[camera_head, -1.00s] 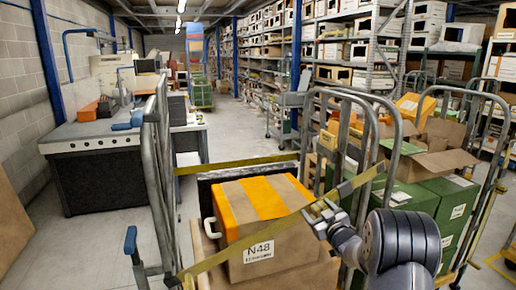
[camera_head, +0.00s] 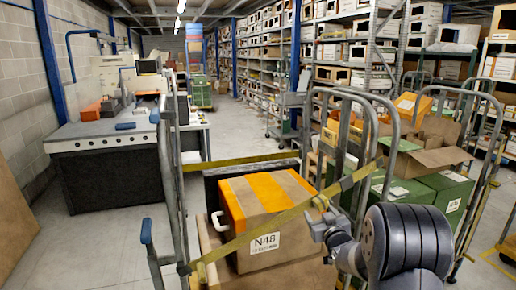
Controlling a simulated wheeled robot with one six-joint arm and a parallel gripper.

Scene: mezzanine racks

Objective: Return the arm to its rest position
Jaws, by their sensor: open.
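My gripper (camera_head: 316,206) is in the lower right of the head view, at the end of my grey arm. Its jaws are open and I see nothing held between them. It is at the yellow strap (camera_head: 285,216) that runs across the front of a metal cart; I cannot tell whether it touches the strap. Behind the strap, to the left of my gripper, a cardboard box (camera_head: 285,235) with orange tape and the label N48 sits on the cart.
The cart's metal side frames (camera_head: 170,190) stand left and right of the box. A second cart at right holds green boxes (camera_head: 448,192) and an open carton (camera_head: 425,157). A workbench (camera_head: 110,170) is at left.

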